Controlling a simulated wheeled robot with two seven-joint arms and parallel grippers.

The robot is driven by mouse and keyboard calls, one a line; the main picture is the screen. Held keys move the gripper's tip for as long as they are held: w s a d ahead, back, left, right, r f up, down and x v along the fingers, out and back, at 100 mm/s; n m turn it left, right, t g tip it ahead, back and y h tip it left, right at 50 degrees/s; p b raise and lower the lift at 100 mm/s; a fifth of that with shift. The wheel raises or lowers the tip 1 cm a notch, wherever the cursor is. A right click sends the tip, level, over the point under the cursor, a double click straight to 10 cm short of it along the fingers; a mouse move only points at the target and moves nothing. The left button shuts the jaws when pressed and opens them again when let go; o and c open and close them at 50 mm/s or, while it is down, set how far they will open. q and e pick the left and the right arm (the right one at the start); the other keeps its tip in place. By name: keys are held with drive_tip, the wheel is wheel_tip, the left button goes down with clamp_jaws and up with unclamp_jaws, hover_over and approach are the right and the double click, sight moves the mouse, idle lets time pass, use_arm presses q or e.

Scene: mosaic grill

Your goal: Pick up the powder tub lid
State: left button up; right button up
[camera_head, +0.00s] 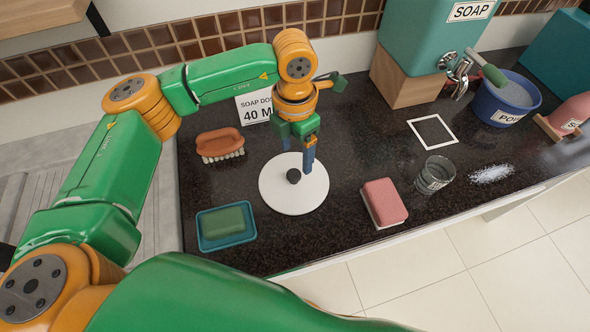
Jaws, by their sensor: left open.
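The powder tub lid (288,194) is a round white disc with a dark knob (294,176) at its middle. It lies flat on the dark speckled counter. My left gripper (298,158) is above the far part of the lid, fingers pointing down and open, just beyond the knob. I cannot tell how high the fingertips are above the lid. The blue powder tub (487,99) stands at the right with pale powder showing in it and a scoop handle over its rim. My right gripper is not in view; a green arm part crosses the bottom.
A green sponge in a teal tray (246,235), an orange brush (219,144), a pink sponge (384,203) and a glass (434,175) surround the lid. A teal soap dispenser (420,40) stands behind. Spilled powder (492,174) lies near the front edge, by a white square outline (431,145).

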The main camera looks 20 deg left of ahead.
sight(294, 173)
use_arm(q)
drive_tip(key=f+p, duration=0.1)
drive_tip(key=s+f+p, duration=0.1)
drive_tip(key=f+p, duration=0.1)
drive_tip(key=shift+s, duration=0.15)
drive_tip(key=f, duration=0.3)
drive_tip(key=shift+w+a+f, duration=0.1)
drive_tip(key=shift+w+f, duration=0.15)
drive_tip(key=shift+w, duration=0.1)
drive_tip(key=shift+s+r, duration=0.1)
drive_tip(key=c, duration=0.5)
clamp_jaws()
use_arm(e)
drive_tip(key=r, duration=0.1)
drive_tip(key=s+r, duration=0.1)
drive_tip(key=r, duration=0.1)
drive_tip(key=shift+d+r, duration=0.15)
